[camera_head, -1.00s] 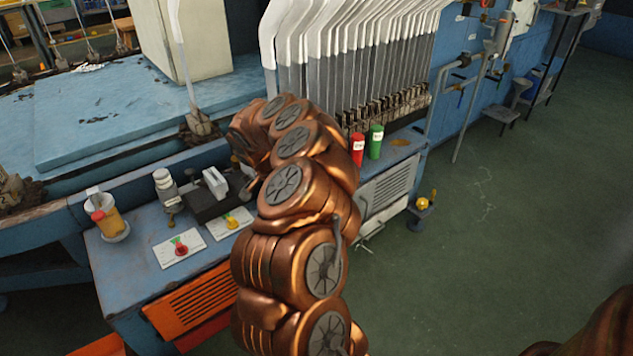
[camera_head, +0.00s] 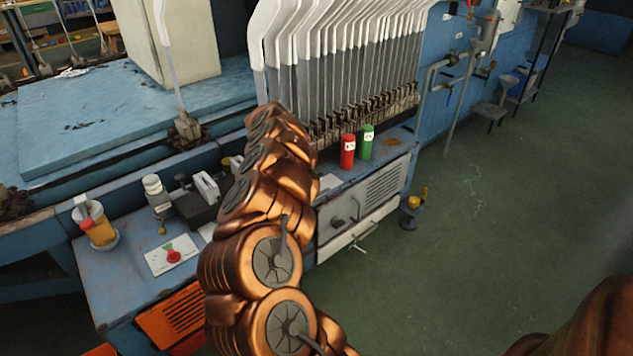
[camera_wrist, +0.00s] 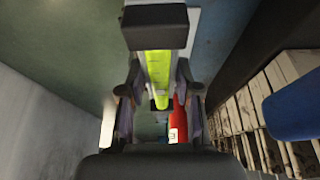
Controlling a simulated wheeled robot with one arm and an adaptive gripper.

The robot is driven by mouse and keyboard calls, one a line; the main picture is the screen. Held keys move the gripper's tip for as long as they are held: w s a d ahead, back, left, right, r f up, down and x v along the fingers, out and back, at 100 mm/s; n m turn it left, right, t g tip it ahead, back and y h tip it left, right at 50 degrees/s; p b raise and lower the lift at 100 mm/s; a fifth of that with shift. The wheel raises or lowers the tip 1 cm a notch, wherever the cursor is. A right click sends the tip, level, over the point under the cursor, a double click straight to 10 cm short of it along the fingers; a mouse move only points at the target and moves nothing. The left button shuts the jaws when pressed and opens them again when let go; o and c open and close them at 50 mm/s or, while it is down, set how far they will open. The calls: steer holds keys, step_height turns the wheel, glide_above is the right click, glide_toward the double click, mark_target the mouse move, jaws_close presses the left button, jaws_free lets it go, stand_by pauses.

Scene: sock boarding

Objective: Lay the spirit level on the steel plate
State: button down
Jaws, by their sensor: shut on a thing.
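In the wrist view my gripper (camera_wrist: 158,98) is shut on the spirit level (camera_wrist: 159,70), a narrow yellow-green bar with dark ends that runs lengthwise between the fingers. In the head view my arm hides the gripper and the level. I cannot pick out the steel plate for certain. A small light grey patch (camera_head: 329,182) lies on the worktop just right of my arm in the head view. A pale strip (camera_wrist: 193,30) shows beside the level in the wrist view. I cannot tell whether the level touches anything below.
A red can (camera_head: 348,151) and a green can (camera_head: 366,142) stand on the blue worktop (camera_head: 110,275); the red can also shows in the wrist view (camera_wrist: 179,122). Several upright sock forms (camera_head: 340,70) stand behind them. A yellow-orange jar (camera_head: 98,229) and a card (camera_head: 171,255) are at left.

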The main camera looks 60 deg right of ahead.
mark_target(317, 172)
steer(key=shift+s+d+f, duration=0.1)
steer(key=shift+d+f, duration=0.1)
steer(key=shift+d, duration=1.6)
steer(key=shift+s+d+f+b, duration=0.15)
steer(key=shift+d+b, duration=0.15)
steer(key=shift+d, duration=0.75)
steer(key=shift+d+f+b, duration=0.1)
steer(key=shift+d+b, duration=0.2)
steer(key=shift+d, duration=0.7)
step_height(317, 172, down, 4)
steer(key=shift+r+b, duration=0.25)
steer(key=shift+b, duration=0.3)
steer(key=c, duration=0.8)
jaws_free()
steer(key=shift+f, duration=0.1)
